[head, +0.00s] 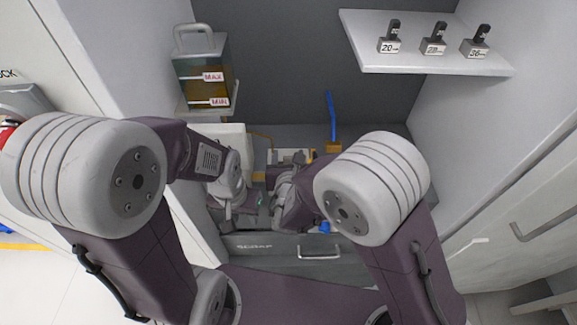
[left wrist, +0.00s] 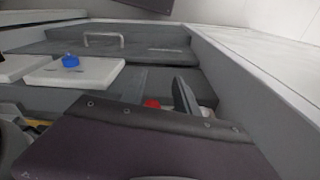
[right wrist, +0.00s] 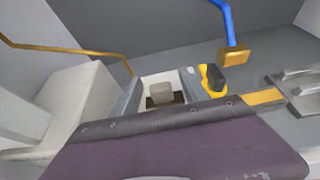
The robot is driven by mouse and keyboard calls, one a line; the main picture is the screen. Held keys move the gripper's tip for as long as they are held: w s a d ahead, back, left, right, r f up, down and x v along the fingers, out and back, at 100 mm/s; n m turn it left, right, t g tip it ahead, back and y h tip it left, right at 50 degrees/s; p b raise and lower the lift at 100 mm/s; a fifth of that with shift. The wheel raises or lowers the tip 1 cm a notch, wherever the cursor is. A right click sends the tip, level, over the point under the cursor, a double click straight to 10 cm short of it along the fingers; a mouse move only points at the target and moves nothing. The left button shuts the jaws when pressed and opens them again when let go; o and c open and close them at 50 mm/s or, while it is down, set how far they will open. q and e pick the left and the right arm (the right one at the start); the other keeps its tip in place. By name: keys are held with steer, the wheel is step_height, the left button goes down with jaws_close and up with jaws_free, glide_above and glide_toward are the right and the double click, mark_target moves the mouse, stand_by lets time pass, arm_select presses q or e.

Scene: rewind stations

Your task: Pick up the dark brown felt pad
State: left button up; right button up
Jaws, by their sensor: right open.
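A dark brown patch, probably the felt pad (right wrist: 180,97), shows in the right wrist view. It lies partly under or behind a small grey block (right wrist: 160,92) inside a pale recess. My right gripper (right wrist: 157,84) is open, its fingers at either side of this recess, apart from the pad. In the head view my right gripper (head: 283,178) hides most of that spot. My left gripper (head: 240,207) hangs low at the left, above the drawer area. One dark finger stands up in the left wrist view (left wrist: 184,97); its opening is unclear.
A SCRAP drawer (head: 280,246) lies in front. A tank marked MAX and MIN (head: 203,70) stands at back left. A shelf (head: 425,62) with several numbered holders is at upper right. A blue rod (right wrist: 228,20) rises from a brass block. White blocks (left wrist: 85,75) lie near the left gripper.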

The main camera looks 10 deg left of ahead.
jaws_close()
steer(key=shift+r, duration=0.15)
